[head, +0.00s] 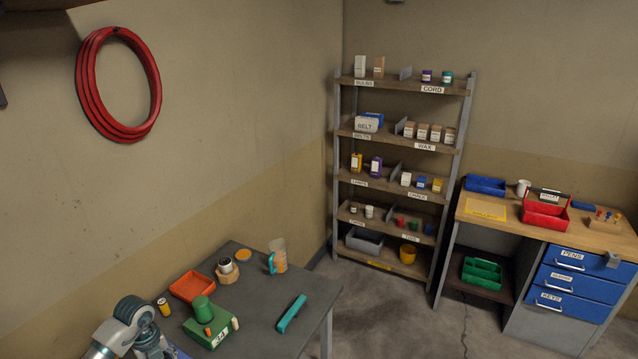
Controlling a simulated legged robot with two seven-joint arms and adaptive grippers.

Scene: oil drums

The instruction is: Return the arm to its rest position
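Part of my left arm (128,322), silver with dark joints, shows in the lower left corner of the head view, in front of the grey table (262,312). It bends down and out of the bottom edge of the picture, and its gripper fingers do not show. My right arm and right gripper are not in view.
The table holds a green box (212,331), an orange tray (192,287), a clear jug (278,256), and a teal bar (292,314). A stocked shelf (345,190) stands in the corner, a wooden desk (590,238) at right. Open floor lies between.

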